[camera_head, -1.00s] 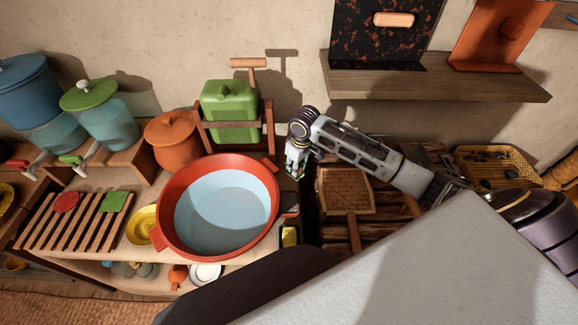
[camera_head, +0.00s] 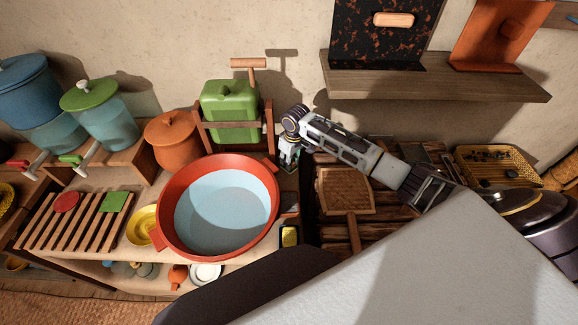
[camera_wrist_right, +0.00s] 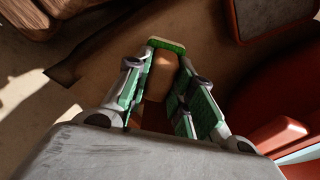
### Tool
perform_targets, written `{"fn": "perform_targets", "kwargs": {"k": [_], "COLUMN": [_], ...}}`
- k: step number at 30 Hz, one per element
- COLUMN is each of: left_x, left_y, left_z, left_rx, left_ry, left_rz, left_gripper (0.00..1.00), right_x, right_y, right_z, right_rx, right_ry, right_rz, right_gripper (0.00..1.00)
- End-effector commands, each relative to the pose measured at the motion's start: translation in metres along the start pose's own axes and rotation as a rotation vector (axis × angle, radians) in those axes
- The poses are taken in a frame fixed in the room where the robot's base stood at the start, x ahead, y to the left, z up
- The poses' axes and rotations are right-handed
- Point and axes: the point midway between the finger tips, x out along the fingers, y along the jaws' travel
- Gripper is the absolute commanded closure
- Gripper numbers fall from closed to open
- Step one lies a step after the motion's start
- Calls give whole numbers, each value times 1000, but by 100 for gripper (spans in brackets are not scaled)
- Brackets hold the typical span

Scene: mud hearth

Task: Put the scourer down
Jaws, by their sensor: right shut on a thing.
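My right gripper (camera_head: 287,164) points down just right of the red basin, near the foot of the green container's stand. It is shut on the scourer. In the right wrist view the scourer (camera_wrist_right: 166,46) shows as a thin green strip between the fingertips (camera_wrist_right: 168,55), above the tan counter (camera_wrist_right: 95,75). Most of it is hidden, and I cannot tell whether it touches the counter. In the head view the fingers hide it almost wholly. My left gripper is not in view.
The red basin (camera_head: 170,228) of water stands close to the left of the gripper. The green container (camera_head: 229,100) is behind it. A small dark tray (camera_head: 289,249) with a yellow block (camera_head: 290,236) lies in front.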

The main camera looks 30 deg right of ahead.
Motion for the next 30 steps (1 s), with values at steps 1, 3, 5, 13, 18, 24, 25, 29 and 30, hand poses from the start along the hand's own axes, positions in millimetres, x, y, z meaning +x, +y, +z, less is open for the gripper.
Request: {"fn": "perform_targets", "kwargs": {"k": [1,3,5,13,18,24,25,29,30], "left_x": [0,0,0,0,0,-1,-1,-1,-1], "left_y": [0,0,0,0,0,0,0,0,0], "left_z": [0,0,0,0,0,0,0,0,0], "left_rx": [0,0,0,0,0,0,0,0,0], "left_ry": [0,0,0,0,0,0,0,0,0], "left_rz": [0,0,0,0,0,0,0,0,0], "left_gripper": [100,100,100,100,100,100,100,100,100], "right_x": [0,0,0,7,26,38,39,39,39], "right_y": [0,0,0,0,0,2,2,2,2], "right_z": [0,0,0,1,4,2,2,2,2], "right_rx": [0,0,0,0,1,0,0,-1,-1], "right_ry": [1,1,1,-1,-2,-1,-1,0,0], "right_rz": [0,0,0,0,1,1,1,1,1], "right_gripper": [100,100,100,100,100,100,100,100,100]}}
